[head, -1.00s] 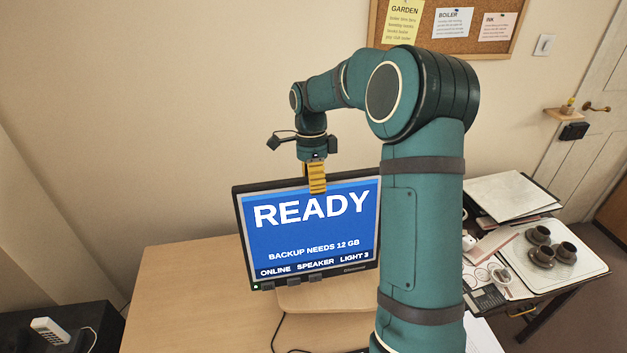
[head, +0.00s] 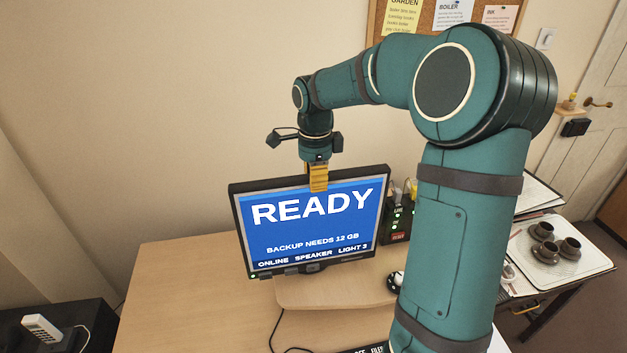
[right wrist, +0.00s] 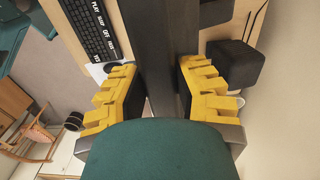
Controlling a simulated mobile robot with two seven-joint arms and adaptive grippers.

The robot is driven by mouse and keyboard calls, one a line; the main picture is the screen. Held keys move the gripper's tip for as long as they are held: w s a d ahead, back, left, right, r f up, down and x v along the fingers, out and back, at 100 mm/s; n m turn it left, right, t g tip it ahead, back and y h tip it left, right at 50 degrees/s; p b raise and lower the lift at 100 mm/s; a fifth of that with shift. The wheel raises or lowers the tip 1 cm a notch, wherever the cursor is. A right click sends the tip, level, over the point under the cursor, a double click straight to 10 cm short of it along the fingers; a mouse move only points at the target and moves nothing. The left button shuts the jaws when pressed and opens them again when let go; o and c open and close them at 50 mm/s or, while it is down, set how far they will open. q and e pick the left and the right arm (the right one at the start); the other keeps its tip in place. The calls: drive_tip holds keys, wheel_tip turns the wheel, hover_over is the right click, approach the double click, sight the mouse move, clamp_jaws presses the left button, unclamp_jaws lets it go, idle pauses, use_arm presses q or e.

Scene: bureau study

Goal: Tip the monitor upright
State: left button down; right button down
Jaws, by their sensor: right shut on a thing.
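The monitor (head: 310,228) stands on a pale wooden base (head: 335,290) on the desk, its blue screen reading READY and facing me. Its top edge slopes slightly up to the right in the head view; I cannot tell exactly how far the panel leans. My right gripper (head: 319,188) points down at the middle of the top edge and is shut on it. In the right wrist view, the yellow fingers (right wrist: 160,88) lie on either side of the monitor's dark edge (right wrist: 163,35). My left gripper is out of view.
A black box with green lights (head: 397,222) stands right of the monitor. A keyboard (right wrist: 95,28) lies on the desk. A tray (head: 578,268) with brown cups is at right, a phone (head: 42,328) at lower left. The desk's left part (head: 190,275) is clear.

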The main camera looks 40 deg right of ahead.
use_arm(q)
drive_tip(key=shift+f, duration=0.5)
use_arm(e)
drive_tip(key=shift+s+a+f, duration=0.15)
drive_tip(key=shift+s+f, duration=0.05)
drive_tip(key=shift+s, duration=0.05)
drive_tip(key=c, duration=0.7)
unclamp_jaws()
drive_tip(key=shift+o, duration=0.2)
drive_tip(key=shift+r, duration=0.1)
drive_tip(key=shift+r, duration=0.1)
drive_tip(key=shift+r, duration=0.4)
wheel_tip(320, 180, up, 11)
